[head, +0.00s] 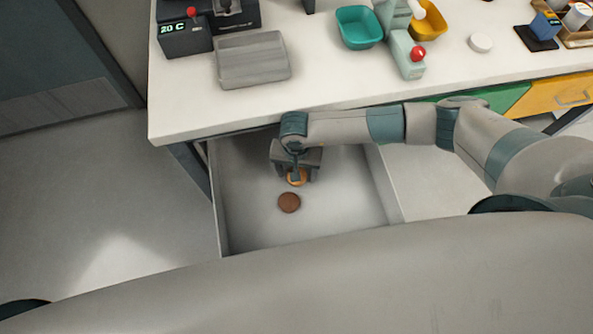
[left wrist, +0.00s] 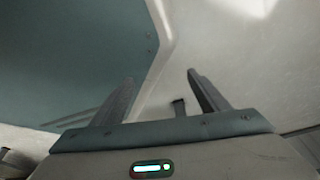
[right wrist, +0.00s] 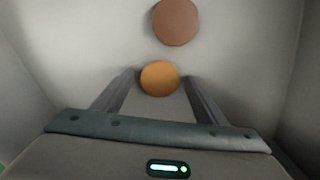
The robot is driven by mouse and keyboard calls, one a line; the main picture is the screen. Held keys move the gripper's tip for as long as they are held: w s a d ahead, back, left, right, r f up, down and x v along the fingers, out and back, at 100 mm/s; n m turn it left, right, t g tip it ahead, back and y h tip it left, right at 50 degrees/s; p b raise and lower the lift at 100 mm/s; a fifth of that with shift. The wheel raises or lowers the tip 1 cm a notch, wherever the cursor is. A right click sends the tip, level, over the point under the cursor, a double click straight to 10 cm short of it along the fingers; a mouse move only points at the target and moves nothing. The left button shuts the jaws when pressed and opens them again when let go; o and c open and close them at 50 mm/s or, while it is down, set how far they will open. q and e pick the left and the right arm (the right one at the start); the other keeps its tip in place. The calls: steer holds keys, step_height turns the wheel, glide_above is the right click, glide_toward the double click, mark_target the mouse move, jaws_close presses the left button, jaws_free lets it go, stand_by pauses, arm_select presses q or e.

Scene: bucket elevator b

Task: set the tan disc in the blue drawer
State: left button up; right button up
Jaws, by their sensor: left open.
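The orange-tan disc (head: 297,178) lies in the open drawer (head: 240,225), beneath my right gripper (head: 296,175). The right wrist view shows the tan disc (right wrist: 160,78) between my right gripper's fingertips (right wrist: 159,77), which stand apart with a small gap on each side of it. The drawer is pale grey inside; its front is hidden by my body, so its colour cannot be seen. My left gripper (left wrist: 160,78) is open and empty in the left wrist view, away from the drawer. It is outside the head view.
A brown disc (head: 289,202) lies in the drawer close to the tan one. The white table (head: 330,80) above holds a grey box (head: 252,60), a teal bin (head: 358,27) and a yellow bin (head: 430,22). Green (head: 500,98) and yellow (head: 560,95) drawer fronts are at the right.

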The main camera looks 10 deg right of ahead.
arm_select(q)
steer(key=shift+s, duration=0.2)
arm_select(e)
steer(key=shift+r, duration=0.45)
step_height(320, 180, up, 4)
steer(key=shift+w+f+b, duration=0.1)
steer(key=shift+b, duration=0.25)
arm_select(q)
steer(key=w+d+r+t+b, duration=0.1)
steer(key=w+d, duration=0.1)
steer(key=w, duration=0.4)
steer(key=shift+w+d+t+h, duration=0.3)
steer(key=shift+w, duration=0.05)
arm_select(e)
step_height(320, 180, up, 8)
steer(key=shift+f, duration=0.2)
arm_select(q)
steer(key=shift+s, duration=0.2)
